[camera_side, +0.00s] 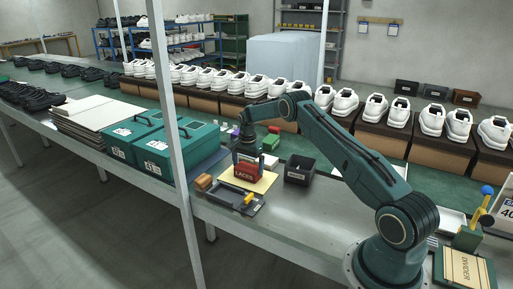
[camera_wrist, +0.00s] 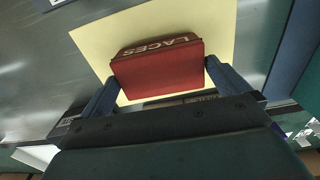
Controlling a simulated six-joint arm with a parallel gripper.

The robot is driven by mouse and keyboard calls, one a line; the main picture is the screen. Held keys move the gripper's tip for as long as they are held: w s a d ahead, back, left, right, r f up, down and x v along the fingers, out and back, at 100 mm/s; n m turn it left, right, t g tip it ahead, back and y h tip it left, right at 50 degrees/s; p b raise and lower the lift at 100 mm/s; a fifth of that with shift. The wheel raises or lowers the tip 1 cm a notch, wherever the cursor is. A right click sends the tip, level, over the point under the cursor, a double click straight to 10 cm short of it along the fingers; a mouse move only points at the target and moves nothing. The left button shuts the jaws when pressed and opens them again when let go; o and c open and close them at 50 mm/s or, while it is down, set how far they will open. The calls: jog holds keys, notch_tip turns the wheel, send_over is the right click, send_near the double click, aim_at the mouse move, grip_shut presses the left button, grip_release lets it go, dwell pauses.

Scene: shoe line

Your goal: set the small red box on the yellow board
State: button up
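The small red box (camera_side: 250,174), marked LACES, is upright over the yellow board (camera_side: 262,187) in the side view. In the wrist view the red box (camera_wrist: 157,72) has the pale yellow board (camera_wrist: 219,36) behind it. I cannot tell whether its underside touches the board. My gripper (camera_side: 247,163) points down over the box. In the wrist view its two fingers (camera_wrist: 161,75) sit against the left and right ends of the box, shut on it. The far underside of the box is hidden.
A black open bin (camera_side: 299,170) stands right of the board, and a dark clamp-like tray with a yellow piece (camera_side: 249,197) lies in front. An orange-brown block (camera_side: 203,182) and green cases (camera_side: 168,148) are on the left. White shoes on boxes (camera_side: 258,86) line the back.

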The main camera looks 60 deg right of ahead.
aim_at(248, 167)
jog(key=shift+r, duration=0.1)
notch_tip(248, 167, up, 12)
dwell(0.8)
dwell(0.4)
